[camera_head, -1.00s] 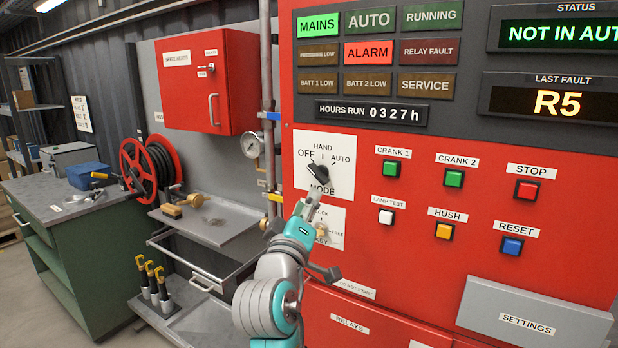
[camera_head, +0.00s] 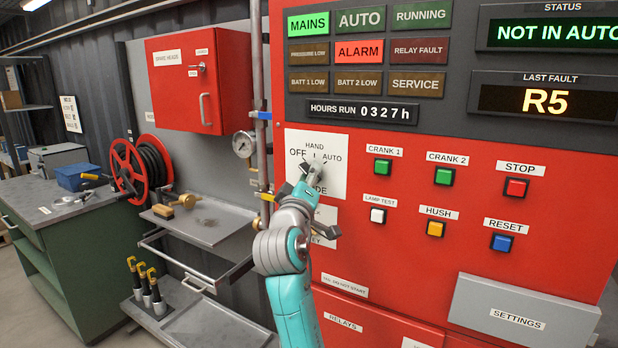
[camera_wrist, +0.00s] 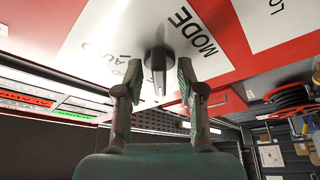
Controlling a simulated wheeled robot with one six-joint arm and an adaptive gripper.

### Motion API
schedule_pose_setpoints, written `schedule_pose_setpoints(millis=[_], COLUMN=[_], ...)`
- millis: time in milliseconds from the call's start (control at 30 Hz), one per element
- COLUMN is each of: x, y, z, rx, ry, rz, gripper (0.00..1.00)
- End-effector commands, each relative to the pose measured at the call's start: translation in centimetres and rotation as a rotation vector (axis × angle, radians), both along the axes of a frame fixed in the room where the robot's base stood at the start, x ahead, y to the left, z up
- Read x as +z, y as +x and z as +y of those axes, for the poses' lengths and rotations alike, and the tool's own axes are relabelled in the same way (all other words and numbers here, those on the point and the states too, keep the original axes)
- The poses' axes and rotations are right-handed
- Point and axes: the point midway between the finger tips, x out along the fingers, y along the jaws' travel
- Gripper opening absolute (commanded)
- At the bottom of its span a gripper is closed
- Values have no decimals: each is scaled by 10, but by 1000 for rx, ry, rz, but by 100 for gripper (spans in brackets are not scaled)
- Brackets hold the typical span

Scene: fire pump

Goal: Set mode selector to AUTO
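The mode selector is a dark knob (camera_wrist: 157,62) on a white plate (camera_head: 336,170) marked OFF, HAND and AUTO on the red panel. In the head view my gripper (camera_head: 312,172) covers most of it, so I cannot tell its setting there. In the wrist view the knob stands between the two fingertips of my gripper (camera_wrist: 160,72), which are apart with a small gap visible on each side. The status display (camera_head: 555,34) reads NOT IN AUTO. The AUTO lamp (camera_head: 360,19) is unlit.
A key plate (camera_head: 325,226) sits just below the mode plate, partly behind my arm. Several push buttons, such as the green CRANK 1 (camera_head: 383,166), lie to the right. A pressure gauge (camera_head: 244,144) and vertical pipe (camera_head: 259,90) stand close on the left.

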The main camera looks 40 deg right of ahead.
Motion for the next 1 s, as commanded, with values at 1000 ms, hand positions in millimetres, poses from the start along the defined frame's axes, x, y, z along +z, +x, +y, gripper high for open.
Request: schedule_pose_setpoints(millis=[1000], x=[-2], y=[2], z=[2], rx=[1], ry=[113], rz=[-313], gripper=[0])
